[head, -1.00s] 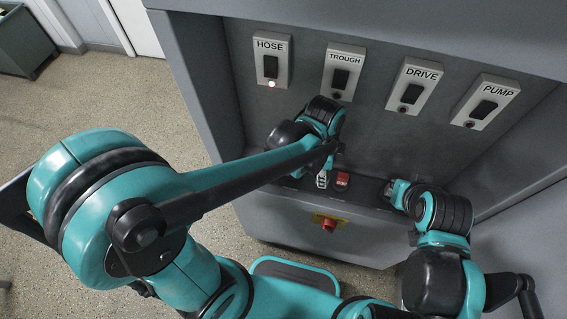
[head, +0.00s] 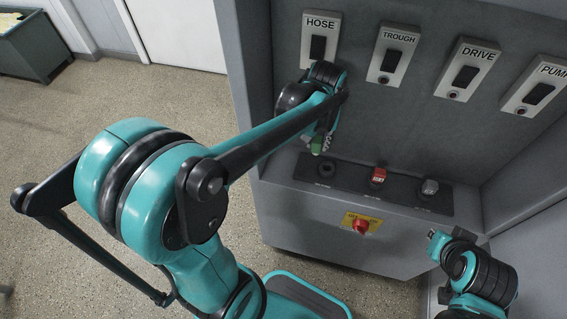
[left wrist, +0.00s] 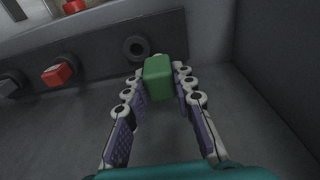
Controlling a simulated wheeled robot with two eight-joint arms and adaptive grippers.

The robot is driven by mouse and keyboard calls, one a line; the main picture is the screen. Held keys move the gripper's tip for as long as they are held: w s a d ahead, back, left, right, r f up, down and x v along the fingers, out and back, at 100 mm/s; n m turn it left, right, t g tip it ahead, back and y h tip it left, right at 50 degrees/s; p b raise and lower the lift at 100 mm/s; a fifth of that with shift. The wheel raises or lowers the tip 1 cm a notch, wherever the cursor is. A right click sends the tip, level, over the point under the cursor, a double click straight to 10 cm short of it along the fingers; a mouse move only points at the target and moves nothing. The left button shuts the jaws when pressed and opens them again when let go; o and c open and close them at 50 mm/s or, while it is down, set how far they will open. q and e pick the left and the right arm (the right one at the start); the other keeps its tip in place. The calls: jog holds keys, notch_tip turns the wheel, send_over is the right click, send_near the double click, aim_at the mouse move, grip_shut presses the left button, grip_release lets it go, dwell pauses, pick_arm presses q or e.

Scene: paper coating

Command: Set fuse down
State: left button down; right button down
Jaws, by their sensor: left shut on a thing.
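My left gripper (head: 318,143) is shut on a green fuse (left wrist: 158,78), a rounded block between its two fingers in the left wrist view. In the head view the fuse (head: 316,148) shows only in part, just above the left end of the dark socket strip (head: 352,184). An empty round socket (left wrist: 135,48) lies beside the fuse in the left wrist view; in the head view it is the strip's left socket (head: 326,168). My right gripper (head: 438,240) is low at the right, apart from the strip; its opening is unclear.
A red fuse (head: 378,175) sits in the middle socket and a grey one (head: 429,187) in the right. A red knob (head: 361,226) on a yellow plate is below. The HOSE, TROUGH, DRIVE and PUMP switches (head: 319,38) are on the panel above. The cabinet's side wall stands close left.

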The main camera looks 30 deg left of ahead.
pick_arm(q)
jog(key=a+f+b, duration=0.1)
jog(key=a+f, duration=0.1)
jog(key=a, duration=0.1)
jog(key=s+a+f+b, duration=0.1)
jog(key=a+f, duration=0.1)
jog(key=a, duration=0.2)
jog(key=s+a+f+b, duration=0.1)
jog(key=a+f, duration=0.1)
jog(key=a, duration=0.1)
jog(key=shift+a+f+b, duration=0.25)
jog(key=shift+f+b, duration=0.05)
jog(key=shift+b, duration=0.05)
notch_tip(320, 180, down, 4)
jog(key=shift+f+b, duration=0.1)
jog(key=shift+b, duration=1)
jog(key=c, duration=1.3)
grip_release()
jog(key=shift+o, duration=0.2)
